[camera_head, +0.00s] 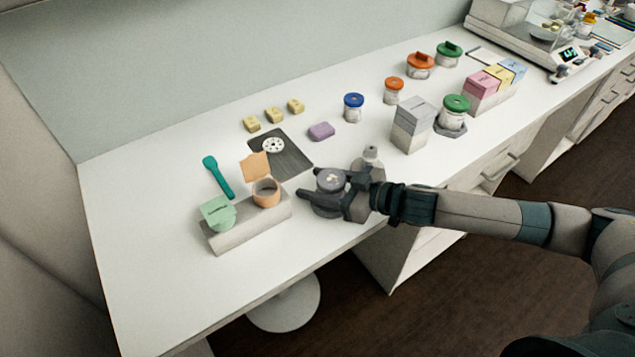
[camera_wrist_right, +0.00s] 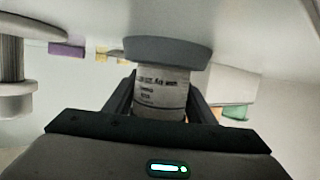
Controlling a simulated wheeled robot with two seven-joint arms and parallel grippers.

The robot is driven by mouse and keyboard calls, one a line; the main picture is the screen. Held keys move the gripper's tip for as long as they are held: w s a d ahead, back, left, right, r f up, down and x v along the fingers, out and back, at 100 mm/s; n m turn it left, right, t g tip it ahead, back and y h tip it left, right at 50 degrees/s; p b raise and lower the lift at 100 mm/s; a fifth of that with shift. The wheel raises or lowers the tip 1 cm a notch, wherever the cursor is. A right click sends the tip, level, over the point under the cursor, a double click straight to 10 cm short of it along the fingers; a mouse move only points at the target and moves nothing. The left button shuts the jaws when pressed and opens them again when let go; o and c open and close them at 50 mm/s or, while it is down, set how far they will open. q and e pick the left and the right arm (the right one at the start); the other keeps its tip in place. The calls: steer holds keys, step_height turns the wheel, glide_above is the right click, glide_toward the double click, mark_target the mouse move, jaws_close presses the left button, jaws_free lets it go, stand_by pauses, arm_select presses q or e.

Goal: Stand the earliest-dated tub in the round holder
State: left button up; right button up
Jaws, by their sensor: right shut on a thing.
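My right gripper (camera_head: 326,188) is shut on a pale tub (camera_wrist_right: 160,92) at the front of the table. The tub's label carries several lines of print, too small to read surely. In the head view its top is greyish and partly hidden by my fingers. A wide grey round holder (camera_wrist_right: 168,50) lies at the tub's base in the wrist view, which looks upside down. The tub is upright over it; I cannot tell whether it is fully seated. Other lidded tubs stand behind: blue (camera_head: 354,107), orange (camera_head: 393,90), larger orange (camera_head: 420,65), green (camera_head: 448,54). My left gripper is out of view.
A green-lidded tub (camera_head: 454,110) stands on a dark angular base (camera_head: 450,129). A grey knobbed piece (camera_head: 371,156) is close behind my gripper. A pale block (camera_head: 245,228) with green and orange containers is left.

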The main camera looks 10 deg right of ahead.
steer(key=shift+f, duration=0.2)
stand_by(0.3)
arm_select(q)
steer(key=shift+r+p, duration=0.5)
arm_select(e)
steer(key=shift+f, duration=0.3)
stand_by(1.1)
steer(key=o, duration=1.4)
steer(key=shift+c, duration=0.2)
steer(key=b+v, duration=0.4)
steer(key=v, duration=0.8)
steer(key=shift+s+d, duration=0.15)
steer(key=shift+s, duration=0.05)
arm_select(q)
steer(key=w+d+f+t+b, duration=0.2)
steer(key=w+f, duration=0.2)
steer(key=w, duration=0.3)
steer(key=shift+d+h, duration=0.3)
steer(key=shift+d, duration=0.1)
arm_select(e)
steer(key=v, duration=0.5)
steer(key=shift+r, duration=0.15)
